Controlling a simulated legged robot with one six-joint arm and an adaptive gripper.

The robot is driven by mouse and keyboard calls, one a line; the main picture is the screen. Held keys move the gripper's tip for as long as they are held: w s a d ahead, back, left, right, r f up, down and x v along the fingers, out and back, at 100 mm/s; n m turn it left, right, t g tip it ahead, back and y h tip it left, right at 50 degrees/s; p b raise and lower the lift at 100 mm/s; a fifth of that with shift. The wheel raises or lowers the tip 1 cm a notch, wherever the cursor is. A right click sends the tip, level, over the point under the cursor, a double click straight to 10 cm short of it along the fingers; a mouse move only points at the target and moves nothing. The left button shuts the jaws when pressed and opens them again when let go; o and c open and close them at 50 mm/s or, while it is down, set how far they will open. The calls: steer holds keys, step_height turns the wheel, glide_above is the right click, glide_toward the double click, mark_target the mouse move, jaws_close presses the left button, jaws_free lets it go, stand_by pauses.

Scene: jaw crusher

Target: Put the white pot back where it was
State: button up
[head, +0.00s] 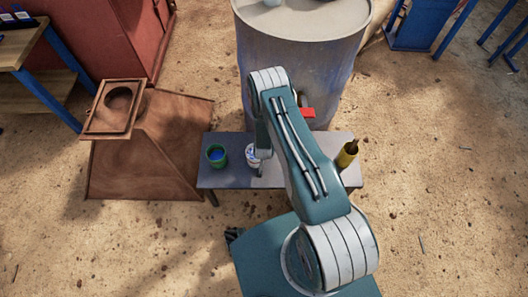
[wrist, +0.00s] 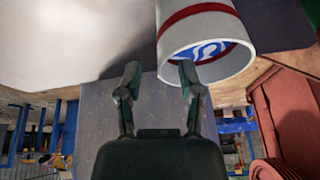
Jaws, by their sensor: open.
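The white pot (head: 252,153) stands on a small grey table (head: 230,180), just right of a green pot (head: 216,157) with blue inside. In the wrist view the white pot (wrist: 205,28) has a red band and blue-and-white contents, and its open end faces the camera. My gripper (wrist: 160,78) is open, with nothing between its fingers. Its right fingertip overlaps the pot's rim in the picture; I cannot tell whether they touch. In the head view my gripper is mostly hidden by my arm, close to the pot's right side.
A yellow pot (head: 346,158) with something dark sticking out stands at the table's right end. A large grey drum (head: 300,65) is behind the table. A red object (head: 308,112) shows in front of the drum. A rusty hopper-like piece (head: 145,155) stands left.

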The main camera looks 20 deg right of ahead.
steer(key=v, duration=0.9)
steer(key=shift+r, duration=0.25)
